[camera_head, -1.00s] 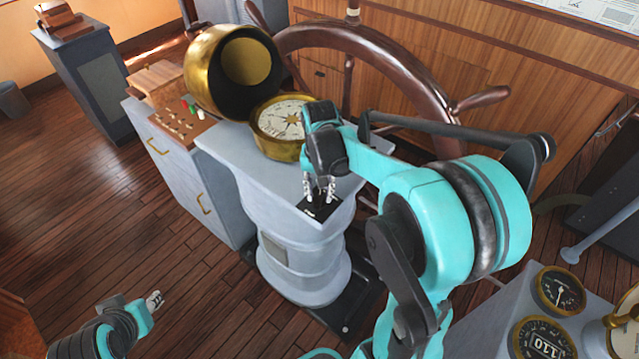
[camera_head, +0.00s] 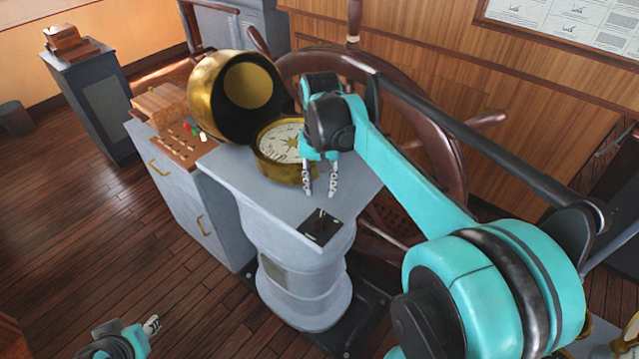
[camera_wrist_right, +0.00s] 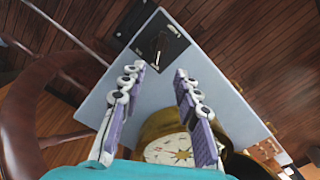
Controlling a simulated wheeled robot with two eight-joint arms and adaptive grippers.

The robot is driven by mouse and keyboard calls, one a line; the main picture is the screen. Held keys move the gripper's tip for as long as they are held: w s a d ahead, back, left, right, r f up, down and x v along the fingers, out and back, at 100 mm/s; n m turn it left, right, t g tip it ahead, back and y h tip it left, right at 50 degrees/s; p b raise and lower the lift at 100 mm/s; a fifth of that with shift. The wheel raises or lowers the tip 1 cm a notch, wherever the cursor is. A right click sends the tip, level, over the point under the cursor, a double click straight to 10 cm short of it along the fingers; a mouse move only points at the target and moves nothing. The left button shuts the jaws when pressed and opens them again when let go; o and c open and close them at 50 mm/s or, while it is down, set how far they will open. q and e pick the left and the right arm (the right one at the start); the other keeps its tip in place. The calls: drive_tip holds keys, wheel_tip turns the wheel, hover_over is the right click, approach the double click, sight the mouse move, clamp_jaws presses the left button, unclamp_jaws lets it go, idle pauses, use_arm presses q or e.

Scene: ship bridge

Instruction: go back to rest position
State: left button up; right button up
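My right gripper (camera_head: 320,180) is open and empty above the blue-grey pedestal top (camera_head: 250,185), close to the brass compass (camera_head: 281,145). In the right wrist view its two fingers (camera_wrist_right: 160,105) stand apart with the pedestal top (camera_wrist_right: 205,88) between and beyond them. The compass (camera_wrist_right: 178,150) shows there below the fingers, partly covered by the right one. A black plate with a small lever (camera_head: 320,227) lies on the pedestal's front corner, clear of the gripper. My left gripper (camera_head: 152,324) is low at the bottom left over the floor; its finger opening is too small to tell.
A brass hood (camera_head: 235,97) lies tilted open behind the compass. A wooden ship's wheel (camera_head: 400,90) stands close behind my right arm. A cabinet (camera_head: 185,180) with a wooden control board adjoins on the left. Open wooden floor (camera_head: 70,240) lies at left.

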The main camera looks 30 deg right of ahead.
drive_tip(key=s+a+f+n+t+b, duration=0.3)
drive_tip(key=s+a+f+b, duration=0.1)
drive_tip(key=f, duration=0.3)
drive_tip(key=s+a+f+n+t+b, duration=0.4)
drive_tip(key=s+a+f+b, duration=0.1)
drive_tip(key=s+a+f, duration=0.1)
wheel_tip(320, 180, down, 2)
drive_tip(key=shift+s+f, duration=0.25)
drive_tip(key=shift+s, duration=0.3)
drive_tip(key=shift+w+a, duration=0.1)
